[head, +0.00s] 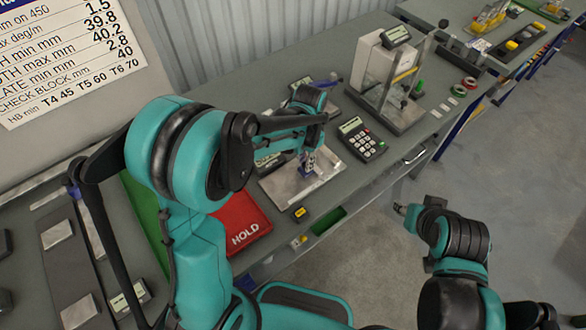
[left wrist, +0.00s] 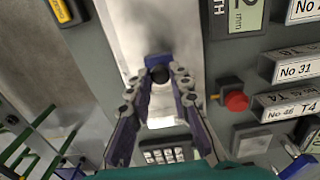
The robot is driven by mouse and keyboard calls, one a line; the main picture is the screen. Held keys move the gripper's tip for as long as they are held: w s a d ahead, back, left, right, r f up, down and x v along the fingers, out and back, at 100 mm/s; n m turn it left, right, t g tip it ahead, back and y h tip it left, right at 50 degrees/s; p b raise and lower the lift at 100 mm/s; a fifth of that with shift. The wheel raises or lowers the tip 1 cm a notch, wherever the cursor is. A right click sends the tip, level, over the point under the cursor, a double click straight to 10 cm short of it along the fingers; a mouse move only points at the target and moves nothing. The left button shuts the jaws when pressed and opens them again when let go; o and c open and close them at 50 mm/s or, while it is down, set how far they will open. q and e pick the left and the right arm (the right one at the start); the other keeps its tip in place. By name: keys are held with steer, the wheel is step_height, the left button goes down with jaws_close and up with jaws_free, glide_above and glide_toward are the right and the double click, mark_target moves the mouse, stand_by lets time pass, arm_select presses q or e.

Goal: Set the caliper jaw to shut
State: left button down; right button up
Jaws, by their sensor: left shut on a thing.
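My left gripper (head: 309,165) reaches down over a pale metal plate (head: 285,189) on the bench. In the left wrist view its two fingers (left wrist: 160,80) close around a small dark knob (left wrist: 159,75) on a blue block, which looks like the caliper jaw (left wrist: 158,61). The block lies over the bright plate (left wrist: 150,25); its exact gap to any facing jaw cannot be made out. A greenish display reading in mm (left wrist: 246,14) stands beside the plate. My right gripper (head: 404,211) is off the bench over the floor; its fingers are too small to read.
A keypad device (head: 361,139) stands right of the plate, and a red HOLD tray (head: 240,222) lies to its left. A glass-sided instrument (head: 385,80) stands behind. The left wrist view shows a red button (left wrist: 236,101) and labelled blocks (left wrist: 290,105) close by.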

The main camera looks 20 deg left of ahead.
arm_select(q)
steer(key=w+d, duration=0.1)
steer(key=w, duration=0.1)
steer(key=w+d, duration=0.2)
steer(key=c, duration=1.4)
jaws_free()
steer(key=shift+d, duration=0.1)
steer(key=shift+o, duration=0.2)
steer(key=shift+w, duration=0.1)
steer(key=shift+r, duration=0.15)
step_height(320, 180, up, 12)
